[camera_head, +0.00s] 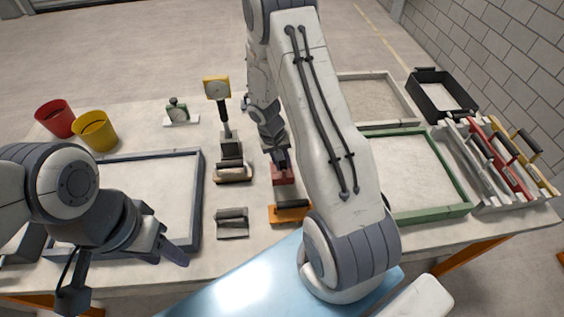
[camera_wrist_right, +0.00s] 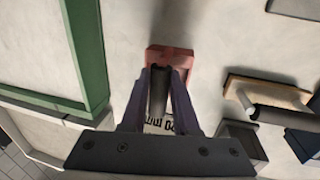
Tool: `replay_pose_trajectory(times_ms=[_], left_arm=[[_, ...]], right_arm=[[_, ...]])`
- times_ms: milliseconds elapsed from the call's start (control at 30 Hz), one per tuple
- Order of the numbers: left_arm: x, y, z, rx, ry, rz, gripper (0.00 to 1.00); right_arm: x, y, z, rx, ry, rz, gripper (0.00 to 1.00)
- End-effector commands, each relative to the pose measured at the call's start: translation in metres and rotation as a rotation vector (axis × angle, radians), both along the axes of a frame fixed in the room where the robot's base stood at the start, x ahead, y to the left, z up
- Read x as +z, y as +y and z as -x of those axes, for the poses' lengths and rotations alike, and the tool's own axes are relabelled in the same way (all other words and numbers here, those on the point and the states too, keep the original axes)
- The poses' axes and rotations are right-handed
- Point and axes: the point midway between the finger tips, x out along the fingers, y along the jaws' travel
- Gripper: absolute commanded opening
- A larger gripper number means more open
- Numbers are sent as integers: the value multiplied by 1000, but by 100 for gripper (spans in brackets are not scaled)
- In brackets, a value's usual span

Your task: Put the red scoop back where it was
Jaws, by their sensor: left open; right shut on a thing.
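The red scoop (camera_head: 283,175) is in the middle of the table, among the hand tools, partly covered by my right arm. My right gripper (camera_head: 279,158) is shut on its dark handle. In the right wrist view the red scoop (camera_wrist_right: 171,57) shows beyond the fingertips, with the handle between the two fingers (camera_wrist_right: 158,92). I cannot tell whether the scoop touches the table. My left gripper (camera_head: 128,277) is open and empty over the front left of the table, by the dark-framed sand tray (camera_head: 198,190).
An orange float (camera_head: 288,213) lies in front of the scoop; a grey float (camera_head: 232,223) and a wooden float (camera_head: 234,173) lie left. A green-framed tray (camera_head: 455,180) and a tool rack (camera_head: 500,165) are right. Red (camera_head: 55,118) and yellow (camera_head: 95,130) buckets stand back left.

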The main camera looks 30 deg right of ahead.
Motion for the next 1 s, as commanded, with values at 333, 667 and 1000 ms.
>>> replay_pose_trajectory(times_ms=[333, 667, 1000], left_arm=[[-3, 0, 0, 0, 0, 0, 50], [-2, 0, 0, 0, 0, 0, 50], [-2, 0, 0, 0, 0, 0, 50]], right_arm=[[-4, -1, 0, -2, -1, 1, 0], [-4, 0, 0, -1, -1, 1, 59], [21, 4, -3, -2, -6, 2, 59]])
